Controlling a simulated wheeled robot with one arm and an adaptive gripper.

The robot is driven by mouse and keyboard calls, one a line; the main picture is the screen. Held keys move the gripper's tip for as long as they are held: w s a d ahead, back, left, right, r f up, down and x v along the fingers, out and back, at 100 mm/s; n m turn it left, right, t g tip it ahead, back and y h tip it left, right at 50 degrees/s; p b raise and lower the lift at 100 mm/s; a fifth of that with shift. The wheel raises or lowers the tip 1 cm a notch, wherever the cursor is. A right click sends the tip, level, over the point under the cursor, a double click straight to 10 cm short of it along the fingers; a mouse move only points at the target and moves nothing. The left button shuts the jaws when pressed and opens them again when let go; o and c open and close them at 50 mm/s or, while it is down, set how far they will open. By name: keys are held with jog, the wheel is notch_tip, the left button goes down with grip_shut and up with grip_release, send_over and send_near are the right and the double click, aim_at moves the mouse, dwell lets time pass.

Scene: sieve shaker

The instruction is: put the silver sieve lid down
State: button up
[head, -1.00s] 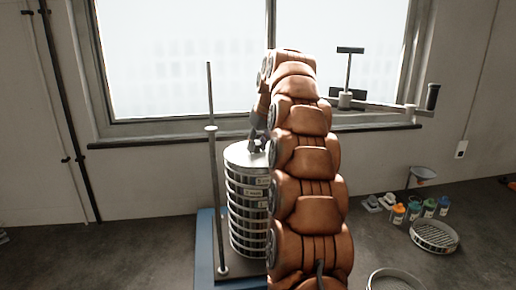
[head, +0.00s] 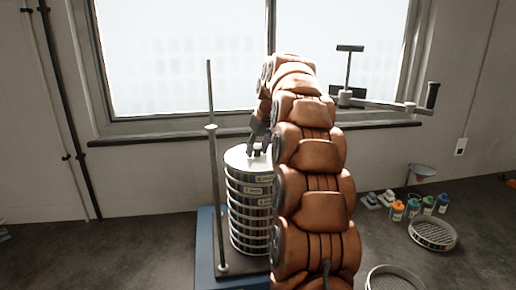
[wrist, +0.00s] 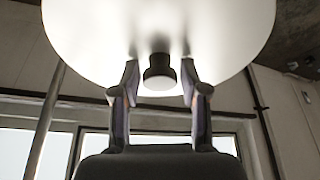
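The silver sieve lid (head: 240,158) lies flat on top of the sieve stack (head: 248,215), in the head view. In the wrist view the lid (wrist: 85,25) fills the top of the picture, with its dark knob (wrist: 159,72) in the middle. My gripper (wrist: 160,88) is open, with one finger on each side of the knob and a visible gap to both. In the head view my gripper (head: 257,153) is just above the lid, partly hidden behind my arm. The right side of the stack is hidden too.
The stack stands on a blue base (head: 205,250) with an upright rod (head: 212,190) close at its left. A clamp bar with a crank (head: 385,105) is raised at the right. Sieves (head: 433,234) and several small bottles (head: 412,208) stand at the lower right.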

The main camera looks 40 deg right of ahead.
aim_at(257, 147)
jog(key=shift+o, duration=0.9)
jog(key=shift+r, duration=0.35)
jog(key=shift+b+v, duration=0.75)
jog(key=shift+v, duration=1.3)
jog(key=shift+p+v, duration=0.35)
jog(key=shift+v, duration=1.2)
